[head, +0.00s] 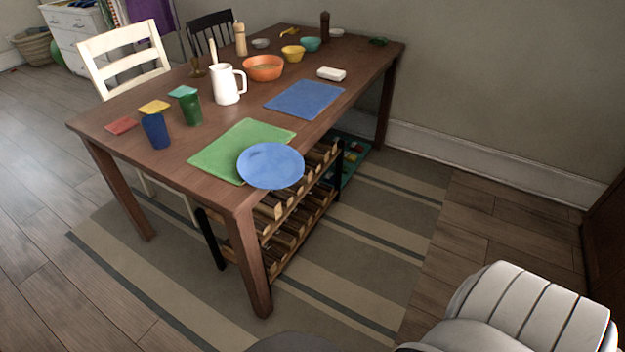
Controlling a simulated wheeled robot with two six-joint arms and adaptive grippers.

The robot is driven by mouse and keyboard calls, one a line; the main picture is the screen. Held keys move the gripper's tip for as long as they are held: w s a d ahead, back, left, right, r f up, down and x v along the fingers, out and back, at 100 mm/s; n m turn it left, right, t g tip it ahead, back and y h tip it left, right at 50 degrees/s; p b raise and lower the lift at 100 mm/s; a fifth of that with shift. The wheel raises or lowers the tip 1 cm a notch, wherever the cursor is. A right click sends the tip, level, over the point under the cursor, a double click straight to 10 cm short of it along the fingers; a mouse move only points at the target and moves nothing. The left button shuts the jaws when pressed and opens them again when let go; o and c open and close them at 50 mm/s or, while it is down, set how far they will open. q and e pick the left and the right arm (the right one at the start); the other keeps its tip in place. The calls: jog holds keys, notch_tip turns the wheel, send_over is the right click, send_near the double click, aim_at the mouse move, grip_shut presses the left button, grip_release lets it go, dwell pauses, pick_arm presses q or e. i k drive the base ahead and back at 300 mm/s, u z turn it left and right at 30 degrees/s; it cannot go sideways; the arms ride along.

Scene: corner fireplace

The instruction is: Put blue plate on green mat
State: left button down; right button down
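The blue plate (271,165) is round and covers the near right part of the green mat (225,150) in the head view. Part of the plate reaches past the mat and past the table's near edge in the picture. I cannot tell whether it rests on the mat or is a little above it. The green mat lies flat on the brown wooden table (160,170), near its front edge. Neither of my grippers shows, and no gripper is seen touching the plate.
A blue mat (305,99) lies behind the green one. A white pitcher (225,85), green cup (191,109), blue cup (156,131) and orange bowl (263,68) stand on the table. A wine rack (300,215) is under it. A white chair (125,50) stands at the far side.

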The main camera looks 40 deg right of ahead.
aim_at(237, 155)
jog(key=u, duration=2.35)
jog(key=k, duration=1.55)
jog(key=z, duration=1)
